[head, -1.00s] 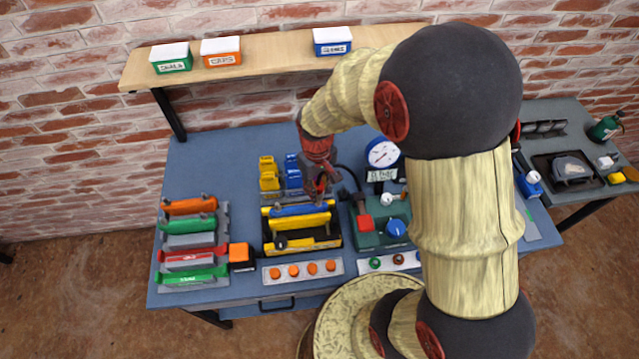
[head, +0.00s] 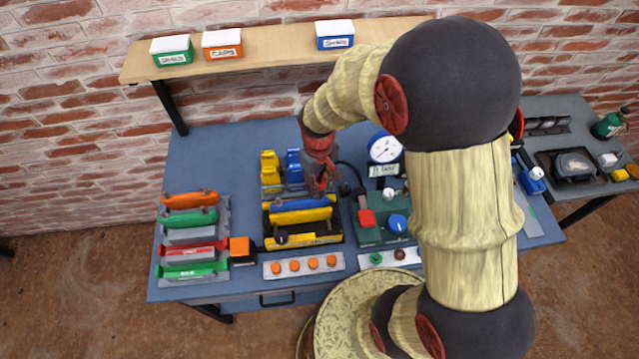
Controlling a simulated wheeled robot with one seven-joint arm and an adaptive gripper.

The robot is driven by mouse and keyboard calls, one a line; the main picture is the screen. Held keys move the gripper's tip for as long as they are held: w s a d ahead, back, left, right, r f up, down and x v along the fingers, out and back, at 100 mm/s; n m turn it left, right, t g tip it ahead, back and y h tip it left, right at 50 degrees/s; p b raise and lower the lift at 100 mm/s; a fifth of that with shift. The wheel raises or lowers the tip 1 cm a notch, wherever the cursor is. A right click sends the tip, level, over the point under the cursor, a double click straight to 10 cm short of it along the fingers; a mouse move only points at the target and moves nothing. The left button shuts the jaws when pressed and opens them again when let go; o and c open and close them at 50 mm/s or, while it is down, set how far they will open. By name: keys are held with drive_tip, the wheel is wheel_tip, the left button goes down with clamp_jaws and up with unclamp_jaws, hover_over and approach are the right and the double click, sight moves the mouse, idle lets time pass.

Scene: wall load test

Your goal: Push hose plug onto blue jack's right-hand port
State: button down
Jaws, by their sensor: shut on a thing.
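The blue jack (head: 300,204) lies lengthwise in a black and yellow cradle, behind a yellow jack of the same shape (head: 300,216). My gripper (head: 319,189) points down at the right end of the blue jack. It is shut on the hose plug, which is mostly hidden by the red fingers. A dark hose (head: 353,169) arcs from behind the gripper toward the green pump unit (head: 385,232). The right-hand port is hidden at the fingertips; I cannot tell whether the plug touches it.
A gauge (head: 384,148) stands right of my gripper, behind the pump unit. Yellow (head: 270,168) and blue (head: 293,167) blocks stand close behind the cradle. A rack (head: 223,268) of coloured jacks is at the left. The bench's back left is clear.

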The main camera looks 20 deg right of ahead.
sight(320, 181)
drive_tip(key=shift+f+b, duration=0.55)
drive_tip(key=shift+f, duration=0.4)
drive_tip(key=c, duration=1.4)
unclamp_jaws()
drive_tip(key=shift+o, duration=0.8)
drive_tip(key=shift+o, duration=0.7)
drive_tip(key=shift+r, duration=0.1)
drive_tip(key=shift+r+p, duration=3)
drive_tip(key=shift+r, duration=0.95)
